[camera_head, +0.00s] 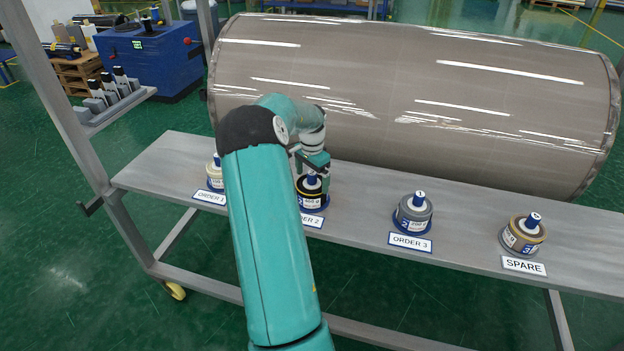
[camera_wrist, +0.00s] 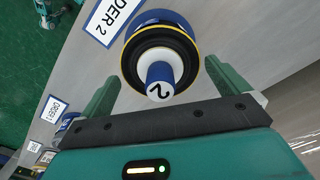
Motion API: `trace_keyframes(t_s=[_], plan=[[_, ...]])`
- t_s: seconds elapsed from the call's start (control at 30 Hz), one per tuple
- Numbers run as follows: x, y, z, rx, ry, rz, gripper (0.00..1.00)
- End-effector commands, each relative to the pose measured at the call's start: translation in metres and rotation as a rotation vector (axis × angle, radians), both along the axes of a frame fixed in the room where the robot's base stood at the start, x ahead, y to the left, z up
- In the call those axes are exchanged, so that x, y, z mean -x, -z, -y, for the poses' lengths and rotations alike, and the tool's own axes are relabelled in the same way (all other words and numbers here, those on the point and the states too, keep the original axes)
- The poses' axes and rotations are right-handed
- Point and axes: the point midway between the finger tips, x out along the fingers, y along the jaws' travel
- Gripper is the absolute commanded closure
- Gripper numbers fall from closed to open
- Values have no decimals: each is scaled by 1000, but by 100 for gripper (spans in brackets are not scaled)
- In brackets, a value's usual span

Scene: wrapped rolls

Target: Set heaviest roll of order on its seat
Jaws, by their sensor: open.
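Small wrapped rolls stand upright along a grey shelf (camera_head: 360,217), each with a blue-topped stem. The black roll (camera_head: 311,193) is behind the ORDER 2 label; in the wrist view (camera_wrist: 160,48) it shows a yellow rim and a "2" on its stem. A pale roll (camera_head: 214,175) is at ORDER 1, a grey roll (camera_head: 413,216) marked "1" at ORDER 3, and a tan-brown roll (camera_head: 523,236) at SPARE. My gripper (camera_head: 313,168) is open above the black roll, its fingers on either side of the stem (camera_wrist: 161,75). Which roll is heaviest cannot be told.
A very large brown wrapped roll (camera_head: 420,100) lies close behind the shelf. A frame post (camera_head: 65,90) and a side ledge with several grey blocks and dark-topped pieces (camera_head: 117,100) stand at left. A blue machine (camera_head: 150,55) is beyond. Green floor in front is clear.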

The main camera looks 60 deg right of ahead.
Motion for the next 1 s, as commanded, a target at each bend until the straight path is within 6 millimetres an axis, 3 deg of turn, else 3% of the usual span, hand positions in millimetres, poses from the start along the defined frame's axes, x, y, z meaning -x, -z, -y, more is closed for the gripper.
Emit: trace_keyframes(t_s=[0.5,0.7,1.0], plan=[[0,-107,1,5,0,1,0],[0,-125,1,4,0,1,0],[0,-126,0,4,0,1,0]])
